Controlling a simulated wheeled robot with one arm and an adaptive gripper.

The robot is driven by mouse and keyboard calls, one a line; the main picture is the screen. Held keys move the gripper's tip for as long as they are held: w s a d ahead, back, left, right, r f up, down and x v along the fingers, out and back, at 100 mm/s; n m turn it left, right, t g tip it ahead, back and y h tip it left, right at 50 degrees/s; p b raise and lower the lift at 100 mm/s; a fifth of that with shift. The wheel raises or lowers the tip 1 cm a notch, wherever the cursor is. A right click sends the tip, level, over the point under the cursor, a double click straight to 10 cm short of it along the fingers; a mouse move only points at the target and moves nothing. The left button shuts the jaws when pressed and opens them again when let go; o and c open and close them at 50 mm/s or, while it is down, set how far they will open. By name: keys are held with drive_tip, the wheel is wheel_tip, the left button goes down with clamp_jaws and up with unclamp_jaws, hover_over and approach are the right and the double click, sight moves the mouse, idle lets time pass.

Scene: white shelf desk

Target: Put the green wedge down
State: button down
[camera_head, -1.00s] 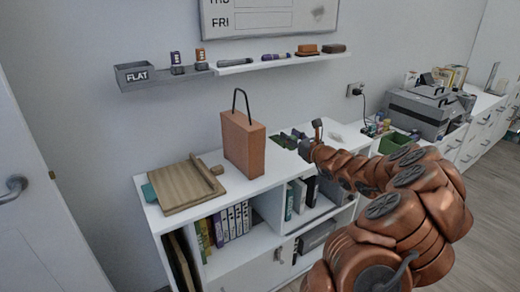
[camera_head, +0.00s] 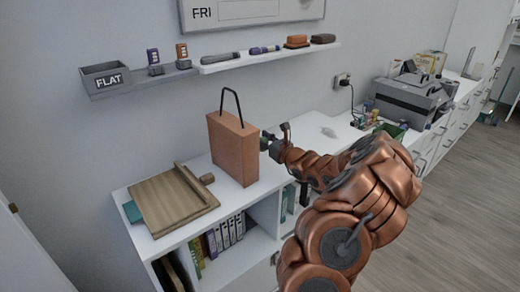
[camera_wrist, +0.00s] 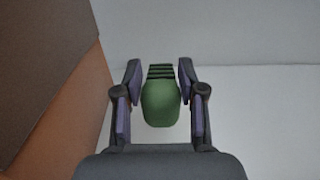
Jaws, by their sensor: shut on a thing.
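The green wedge (camera_wrist: 160,103) is between my gripper's two fingers (camera_wrist: 159,78) in the wrist view, with dark stripes across its far end. My gripper is shut on it. In the head view my gripper (camera_head: 272,143) is over the white shelf desk (camera_head: 316,124), just right of the brown box with a black handle (camera_head: 235,150). The wedge is small and dark there, mostly hidden by the gripper. I cannot tell whether it touches the desk top.
The brown box's side (camera_wrist: 75,100) stands close on the left in the wrist view. A wooden board (camera_head: 172,203) lies left of the box. A wall shelf (camera_head: 262,54) hangs above. White desk top is clear to the gripper's right.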

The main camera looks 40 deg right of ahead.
sight(266, 151)
drive_tip(key=shift+f, duration=2.1)
drive_tip(key=shift+f, duration=0.1)
drive_tip(key=c, duration=0.7)
unclamp_jaws()
